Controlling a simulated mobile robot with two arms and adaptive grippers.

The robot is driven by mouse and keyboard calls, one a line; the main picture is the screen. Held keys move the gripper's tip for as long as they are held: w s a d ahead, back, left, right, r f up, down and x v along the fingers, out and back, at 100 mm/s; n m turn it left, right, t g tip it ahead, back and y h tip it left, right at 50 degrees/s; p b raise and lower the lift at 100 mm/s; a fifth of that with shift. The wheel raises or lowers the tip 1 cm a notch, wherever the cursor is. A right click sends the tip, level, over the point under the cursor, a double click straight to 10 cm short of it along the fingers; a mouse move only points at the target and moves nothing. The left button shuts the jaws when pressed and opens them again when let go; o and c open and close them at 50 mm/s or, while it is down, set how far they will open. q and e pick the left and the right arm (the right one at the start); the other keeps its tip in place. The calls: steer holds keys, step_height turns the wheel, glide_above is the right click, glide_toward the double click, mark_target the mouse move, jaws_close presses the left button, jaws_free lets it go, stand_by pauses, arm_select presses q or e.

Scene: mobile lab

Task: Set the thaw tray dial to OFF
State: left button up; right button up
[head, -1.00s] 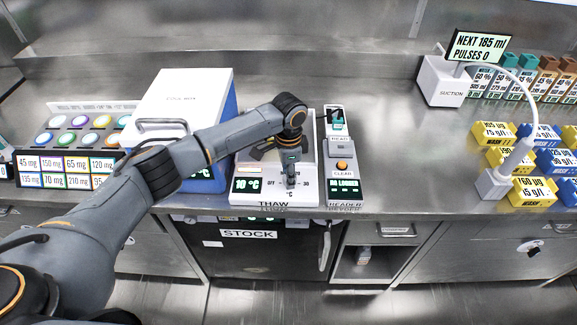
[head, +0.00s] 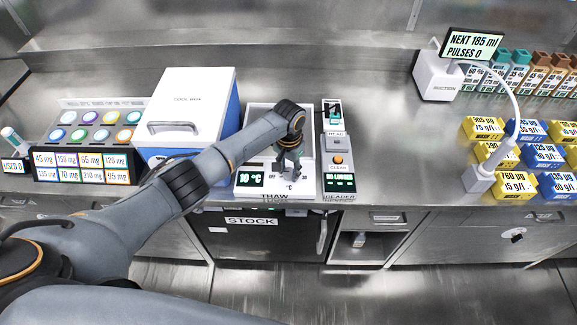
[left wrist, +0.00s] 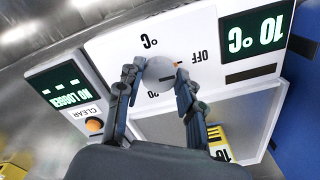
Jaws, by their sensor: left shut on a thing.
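The white thaw tray (head: 240,190) stands on the counter, and its display (head: 263,180) reads 10 °C. My left gripper (head: 290,176) is down at its front panel and hides the dial in the head view. In the left wrist view the gripper (left wrist: 157,76) is shut on the round grey dial (left wrist: 158,74), one finger on each side. The OFF label (left wrist: 198,56) is beside the dial, with a small orange mark at the dial's edge on that side. The display (left wrist: 258,32) also reads 10 °C there. My right gripper is out of view.
The logger reader (head: 338,165) with its orange CLEAR button is close on the right of the tray. A blue and white cool box (head: 185,110) is close on the left. A yellow labelled block (left wrist: 216,136) lies in the tray's recess. Counter right of the reader is clear.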

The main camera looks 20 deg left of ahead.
mark_target(289, 172)
arm_select(q)
steer(key=shift+w+r, duration=0.1)
stand_by(0.5)
steer(key=o, duration=1.2)
step_height(289, 172, up, 12)
steer(key=shift+f, duration=0.1)
